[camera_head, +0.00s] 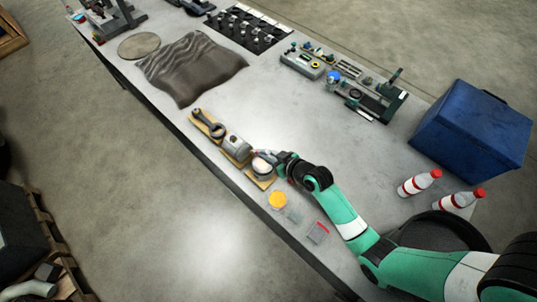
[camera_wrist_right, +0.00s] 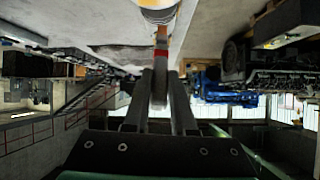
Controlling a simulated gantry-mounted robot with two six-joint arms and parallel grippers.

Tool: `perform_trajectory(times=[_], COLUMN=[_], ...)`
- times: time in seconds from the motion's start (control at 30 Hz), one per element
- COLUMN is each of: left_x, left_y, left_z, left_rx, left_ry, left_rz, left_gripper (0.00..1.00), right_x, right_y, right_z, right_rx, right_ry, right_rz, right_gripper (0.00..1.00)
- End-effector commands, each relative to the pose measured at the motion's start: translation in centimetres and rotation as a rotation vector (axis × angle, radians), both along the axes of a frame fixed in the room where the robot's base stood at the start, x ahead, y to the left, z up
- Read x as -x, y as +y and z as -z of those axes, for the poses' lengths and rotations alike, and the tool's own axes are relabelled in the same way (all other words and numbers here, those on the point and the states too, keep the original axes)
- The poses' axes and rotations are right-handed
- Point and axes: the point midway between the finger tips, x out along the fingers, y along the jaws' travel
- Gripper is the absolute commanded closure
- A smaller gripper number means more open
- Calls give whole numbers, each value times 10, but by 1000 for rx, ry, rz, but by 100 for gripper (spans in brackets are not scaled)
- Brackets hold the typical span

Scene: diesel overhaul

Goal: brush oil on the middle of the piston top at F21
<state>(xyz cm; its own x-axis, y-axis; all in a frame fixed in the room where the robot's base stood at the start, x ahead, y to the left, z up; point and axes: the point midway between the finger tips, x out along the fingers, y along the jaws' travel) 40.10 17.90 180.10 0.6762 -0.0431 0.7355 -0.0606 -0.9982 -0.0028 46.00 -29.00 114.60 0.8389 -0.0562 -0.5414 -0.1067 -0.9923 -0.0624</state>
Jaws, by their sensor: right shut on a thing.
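A pale round-topped piston (camera_head: 262,166) stands on a wooden block at the near edge of the bench. My right gripper (camera_head: 284,157) is right beside it. In the right wrist view, the gripper (camera_wrist_right: 160,88) is shut on a thin brush (camera_wrist_right: 161,52) with red and orange parts. The brush reaches toward a round pale and yellowish part (camera_wrist_right: 158,8) at the top edge, which looks like the piston. I cannot tell whether the bristles touch it. No F21 mark is readable. My left gripper is not in view.
A grey piston (camera_head: 236,147) and a connecting rod (camera_head: 209,125) sit on blocks to the left. A yellow-topped pot (camera_head: 278,200) and a red-edged box (camera_head: 318,233) lie nearer. A blue bin (camera_head: 472,128) and two bottles (camera_head: 420,183) are right. The bench middle is clear.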

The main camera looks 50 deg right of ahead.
Motion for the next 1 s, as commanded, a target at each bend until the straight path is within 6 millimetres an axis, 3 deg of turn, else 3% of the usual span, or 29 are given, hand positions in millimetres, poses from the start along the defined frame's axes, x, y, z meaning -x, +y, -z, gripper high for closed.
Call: perform_trajectory(times=[0.03,0.43,1.0], left_x=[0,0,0], left_y=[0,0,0], left_z=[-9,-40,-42], left_rx=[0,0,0], left_ry=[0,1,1], left_rz=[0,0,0], left_gripper=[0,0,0], right_x=[-1,-3,-4], right_y=[1,5,6], right_z=[-10,-44,-46], right_rx=[0,0,1], right_ry=[-1,-2,-2], right_rz=[-1,-11,-12], right_gripper=[100,100,100])
